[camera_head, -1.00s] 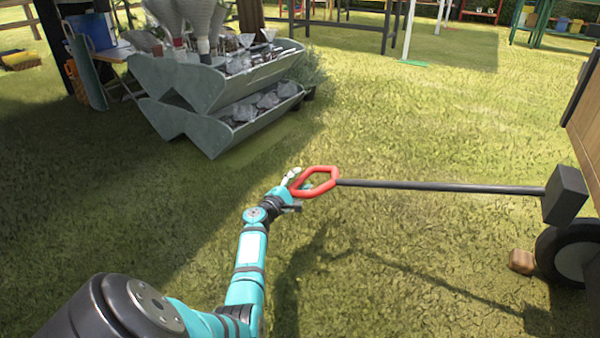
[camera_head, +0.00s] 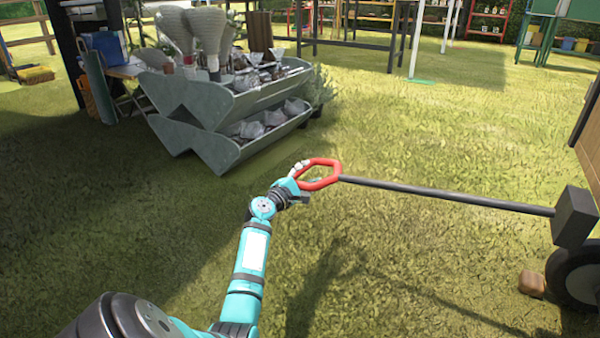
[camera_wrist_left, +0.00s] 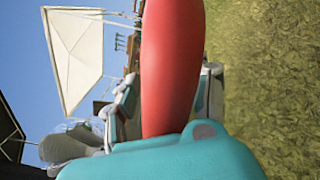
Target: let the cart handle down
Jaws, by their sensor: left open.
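The cart handle is a black rod (camera_head: 445,196) with a red loop (camera_head: 318,184) at its left end. It is held off the grass, sloping up from a dark block (camera_head: 575,216) on the cart at right. My left gripper (camera_head: 299,172) is at the loop's left side. In the left wrist view the red loop (camera_wrist_left: 172,60) passes between the two fingers, one showing on each side. The fingers are open around it; whether they touch it cannot be told. My right gripper is out of view.
The cart's wheel (camera_head: 574,275) stands at the right edge, with a brown block (camera_head: 531,284) on the grass beside it. A grey tiered planter (camera_head: 205,148) stands at back left. The grass beneath the rod is clear.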

